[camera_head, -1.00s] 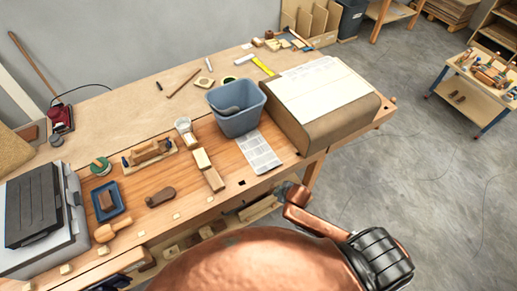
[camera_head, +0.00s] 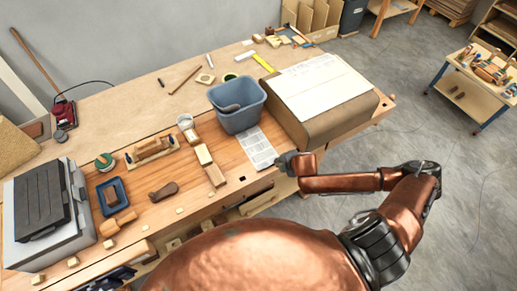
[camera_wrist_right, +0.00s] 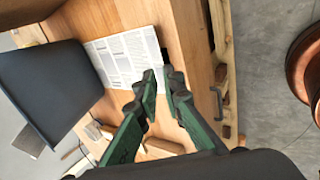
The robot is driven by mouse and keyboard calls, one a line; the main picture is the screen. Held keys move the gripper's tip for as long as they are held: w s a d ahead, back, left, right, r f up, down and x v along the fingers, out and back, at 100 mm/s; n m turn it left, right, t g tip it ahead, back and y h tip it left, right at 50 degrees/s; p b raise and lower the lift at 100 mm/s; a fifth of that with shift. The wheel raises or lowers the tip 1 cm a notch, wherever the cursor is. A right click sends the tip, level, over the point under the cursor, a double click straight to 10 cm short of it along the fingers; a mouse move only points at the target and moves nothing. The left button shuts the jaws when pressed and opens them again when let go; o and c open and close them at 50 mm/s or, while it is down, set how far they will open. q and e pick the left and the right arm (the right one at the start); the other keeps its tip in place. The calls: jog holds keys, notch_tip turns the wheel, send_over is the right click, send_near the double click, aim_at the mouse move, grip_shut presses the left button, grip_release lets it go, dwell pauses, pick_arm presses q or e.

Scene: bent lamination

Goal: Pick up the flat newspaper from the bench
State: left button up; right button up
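The flat newspaper (camera_head: 256,147), a pale printed sheet, lies on the bench (camera_head: 215,130) near its front edge, between the grey-blue bin and the brown curved form. My right gripper (camera_head: 283,160) is at the newspaper's front right corner. In the right wrist view the newspaper (camera_wrist_right: 124,57) lies just beyond the green-sided fingers (camera_wrist_right: 163,78). I cannot tell whether a fingertip touches the sheet. My left gripper is not clearly visible.
The grey-blue bin (camera_head: 237,108) stands just behind the newspaper. The brown curved form (camera_head: 330,117), with white sheets on top, stands to its right. Wooden blocks (camera_head: 214,175) and a plane (camera_head: 150,148) lie to the left. Open floor is at right.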

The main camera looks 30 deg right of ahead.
aim_at(274, 167)
jog(key=p+x, duration=0.1)
jog(key=x, duration=0.6)
jog(key=shift+w+d+f, duration=0.1)
jog(key=shift+d+f, duration=0.05)
jog(key=shift+f, duration=0.1)
grip_shut()
jog(key=shift+r, duration=0.1)
